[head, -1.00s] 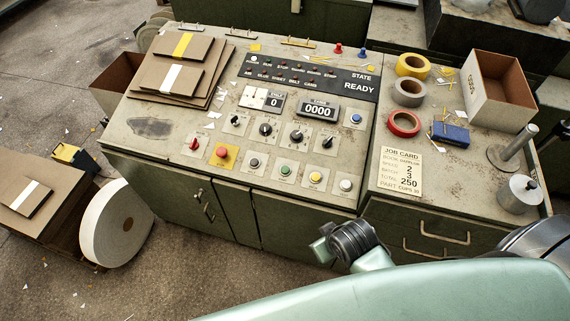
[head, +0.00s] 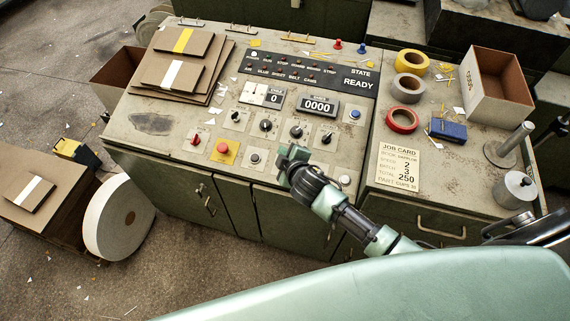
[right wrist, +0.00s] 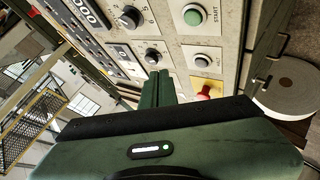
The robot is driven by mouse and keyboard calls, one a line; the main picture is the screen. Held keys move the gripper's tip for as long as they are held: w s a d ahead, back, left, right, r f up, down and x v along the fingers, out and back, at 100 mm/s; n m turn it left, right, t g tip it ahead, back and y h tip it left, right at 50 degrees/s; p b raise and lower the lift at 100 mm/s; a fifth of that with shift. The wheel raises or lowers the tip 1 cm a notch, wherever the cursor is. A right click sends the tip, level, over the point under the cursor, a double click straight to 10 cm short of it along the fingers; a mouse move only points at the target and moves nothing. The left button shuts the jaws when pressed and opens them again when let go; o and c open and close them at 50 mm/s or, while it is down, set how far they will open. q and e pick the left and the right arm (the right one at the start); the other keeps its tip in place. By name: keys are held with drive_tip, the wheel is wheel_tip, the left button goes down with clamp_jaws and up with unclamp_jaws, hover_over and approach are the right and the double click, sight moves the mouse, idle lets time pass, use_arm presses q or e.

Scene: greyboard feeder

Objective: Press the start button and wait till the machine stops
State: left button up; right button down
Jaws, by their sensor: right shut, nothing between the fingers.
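The control panel (head: 225,108) shows "READY" on its state display (head: 358,78) and "0000" on its counter (head: 319,107). The green start button (right wrist: 193,15), labelled START, shows in the right wrist view on a pale square plate. In the head view my right gripper hides it. My right gripper (head: 288,155) is shut and empty, over the lower button row. Its closed fingers show in the right wrist view (right wrist: 160,88), apart in the picture from the green button. I cannot tell whether they touch the panel. My left gripper is not in view.
A red button on a yellow plate (head: 222,148) and a dark button (head: 254,158) lie left of the right gripper. A white button (head: 345,180) is to its right. Knobs (head: 296,132) stand just above. Tape rolls (head: 402,119) and an open box (head: 496,90) sit further right.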

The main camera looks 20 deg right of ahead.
drive_tip(key=f+b, duration=0.2)
drive_tip(key=w+f+b, duration=0.1)
drive_tip(key=f+b, duration=0.2)
drive_tip(key=d+f+b, duration=0.1)
drive_tip(key=f+b, duration=0.1)
drive_tip(key=shift+w+f+b, duration=0.15)
drive_tip(key=shift+w+b, duration=0.05)
drive_tip(key=shift+b, duration=0.1)
drive_tip(key=shift+w+d+f+b, duration=0.1)
drive_tip(key=shift+w+f+b, duration=0.1)
drive_tip(key=shift+f+b, duration=0.3)
drive_tip(key=shift+f, duration=0.2)
idle(1.4)
drive_tip(key=shift+w+f, duration=0.1)
drive_tip(key=shift+f, duration=0.2)
drive_tip(key=shift+d+f+b, duration=0.15)
drive_tip(key=shift+f+b, duration=0.3)
drive_tip(key=shift+f, duration=0.05)
idle(0.6)
drive_tip(key=shift+r, duration=0.1)
drive_tip(key=shift+r+p, duration=0.8)
drive_tip(key=shift+p, duration=0.2)
